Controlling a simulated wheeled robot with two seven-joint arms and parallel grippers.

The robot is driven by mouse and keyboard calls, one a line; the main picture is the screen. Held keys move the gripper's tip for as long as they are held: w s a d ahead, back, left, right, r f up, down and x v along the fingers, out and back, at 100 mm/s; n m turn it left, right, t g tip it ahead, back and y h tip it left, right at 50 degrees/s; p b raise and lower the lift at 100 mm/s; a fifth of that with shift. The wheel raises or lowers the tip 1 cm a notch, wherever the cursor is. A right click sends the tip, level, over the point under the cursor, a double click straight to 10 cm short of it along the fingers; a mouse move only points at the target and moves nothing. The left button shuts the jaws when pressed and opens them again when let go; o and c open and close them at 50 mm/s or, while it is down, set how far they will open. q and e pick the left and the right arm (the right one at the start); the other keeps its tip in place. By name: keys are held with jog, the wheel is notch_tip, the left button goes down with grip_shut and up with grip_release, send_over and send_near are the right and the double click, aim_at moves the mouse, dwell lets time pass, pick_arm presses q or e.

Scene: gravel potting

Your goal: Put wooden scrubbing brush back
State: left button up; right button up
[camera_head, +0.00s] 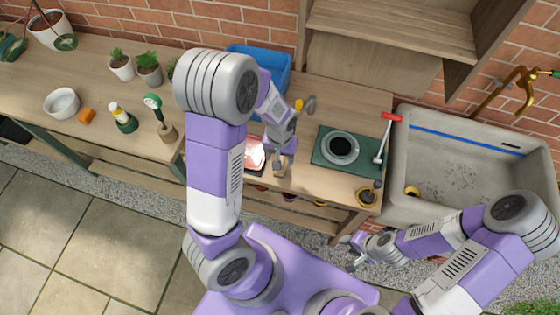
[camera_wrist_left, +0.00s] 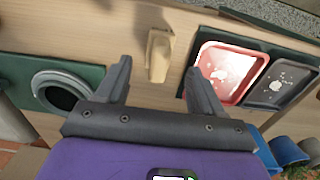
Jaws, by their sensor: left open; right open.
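A light wooden piece, seemingly the scrubbing brush (camera_wrist_left: 158,55), lies on the bench between the red tray (camera_wrist_left: 228,72) and the green mat with the round pot. My left gripper (camera_wrist_left: 159,75) is open; in the left wrist view the wooden piece shows in the gap between its fingers, and I see no contact. In the head view the brush (camera_head: 280,170) is partly hidden by my left gripper (camera_head: 281,155). Its bristles cannot be made out. My right gripper (camera_head: 356,251) is open and empty, off the front edge of the bench.
The green mat (camera_head: 322,153) carries a grey round pot (camera_head: 340,147); a red-handled tool (camera_head: 385,135) lies at its right. A dark tray (camera_wrist_left: 281,80) adjoins the red one. A blue crate (camera_head: 275,68) stands behind. The stone sink (camera_head: 460,170) is at the right.

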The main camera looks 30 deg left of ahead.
pick_arm(q)
notch_tip(320, 180, up, 4)
jog(key=shift+r+p, duration=0.2)
jog(key=shift+p, duration=0.2)
pick_arm(e)
jog(key=shift+r, duration=0.5)
jog(key=shift+s, duration=0.1)
